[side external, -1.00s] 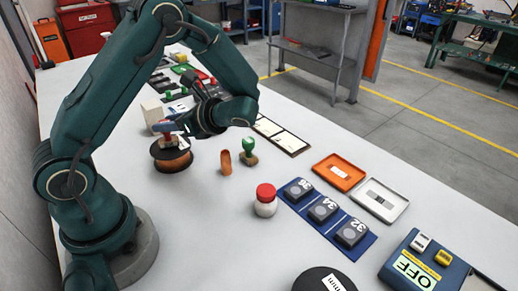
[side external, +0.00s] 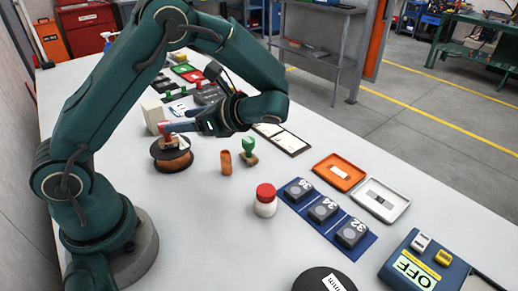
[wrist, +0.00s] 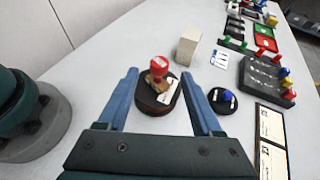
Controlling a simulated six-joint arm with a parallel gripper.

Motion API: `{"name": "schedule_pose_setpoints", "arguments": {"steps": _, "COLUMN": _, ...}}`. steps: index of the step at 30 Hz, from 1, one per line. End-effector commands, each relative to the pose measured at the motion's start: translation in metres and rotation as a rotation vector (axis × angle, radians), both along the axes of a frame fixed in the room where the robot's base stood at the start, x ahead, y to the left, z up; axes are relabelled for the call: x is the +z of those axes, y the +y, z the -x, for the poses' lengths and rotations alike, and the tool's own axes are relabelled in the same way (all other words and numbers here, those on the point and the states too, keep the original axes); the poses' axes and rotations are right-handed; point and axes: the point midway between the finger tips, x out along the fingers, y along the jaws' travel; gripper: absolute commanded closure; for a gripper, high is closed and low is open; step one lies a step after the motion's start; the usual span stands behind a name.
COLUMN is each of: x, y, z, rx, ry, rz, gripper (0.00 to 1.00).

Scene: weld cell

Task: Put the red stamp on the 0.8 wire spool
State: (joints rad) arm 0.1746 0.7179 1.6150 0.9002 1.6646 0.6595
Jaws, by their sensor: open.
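The red stamp (wrist: 158,66) stands upright on top of a dark spool (wrist: 147,104) wound with copper-coloured wire (side external: 173,162). A white label shows beside the stamp on the spool, too small to read. My gripper (wrist: 160,76) is open, with one blue finger to each side of the stamp in the wrist view and nothing held. In the side external view my gripper (side external: 172,127) comes in level from the right at the height of the stamp's handle and partly hides the stamp. I cannot tell whether a finger touches it.
A green-handled stamp (side external: 249,148) and an orange-brown holder (side external: 226,163) stand right of the spool. A pale block (wrist: 188,45) is behind it. A red-capped jar (side external: 265,202) and another dark spool (side external: 310,281) are nearer the front. Bare table lies between them.

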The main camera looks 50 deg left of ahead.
Motion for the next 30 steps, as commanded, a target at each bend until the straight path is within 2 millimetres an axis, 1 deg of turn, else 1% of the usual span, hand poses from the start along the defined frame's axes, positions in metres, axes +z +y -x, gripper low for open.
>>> {"name": "schedule_pose_setpoints", "arguments": {"steps": 1, "x": 0.004, "y": -0.010, "z": -0.005, "rx": -0.006, "ry": -0.003, "rz": 0.001, "gripper": 0.33}}
{"name": "schedule_pose_setpoints", "arguments": {"steps": 6, "x": 0.014, "y": -0.034, "z": -0.014, "rx": -0.003, "ry": -0.001, "rz": 0.002, "gripper": 0.33}}
{"name": "schedule_pose_setpoints", "arguments": {"steps": 12, "x": 0.021, "y": -0.048, "z": -0.020, "rx": 0.000, "ry": 0.000, "rz": 0.000, "gripper": 0.33}}
{"name": "schedule_pose_setpoints", "arguments": {"steps": 17, "x": 0.025, "y": -0.052, "z": -0.019, "rx": 0.009, "ry": -0.025, "rz": 0.021, "gripper": 0.33}}
{"name": "schedule_pose_setpoints", "arguments": {"steps": 20, "x": 0.029, "y": -0.052, "z": -0.013, "rx": 0.035, "ry": -0.097, "rz": 0.080, "gripper": 0.33}}
{"name": "schedule_pose_setpoints", "arguments": {"steps": 23, "x": 0.033, "y": -0.054, "z": -0.002, "rx": 0.083, "ry": -0.222, "rz": 0.176, "gripper": 0.33}}
{"name": "schedule_pose_setpoints", "arguments": {"steps": 26, "x": 0.035, "y": -0.060, "z": 0.011, "rx": 0.149, "ry": -0.370, "rz": 0.285, "gripper": 0.33}}
{"name": "schedule_pose_setpoints", "arguments": {"steps": 30, "x": 0.037, "y": -0.074, "z": 0.027, "rx": 0.261, "ry": -0.585, "rz": 0.431, "gripper": 0.33}}
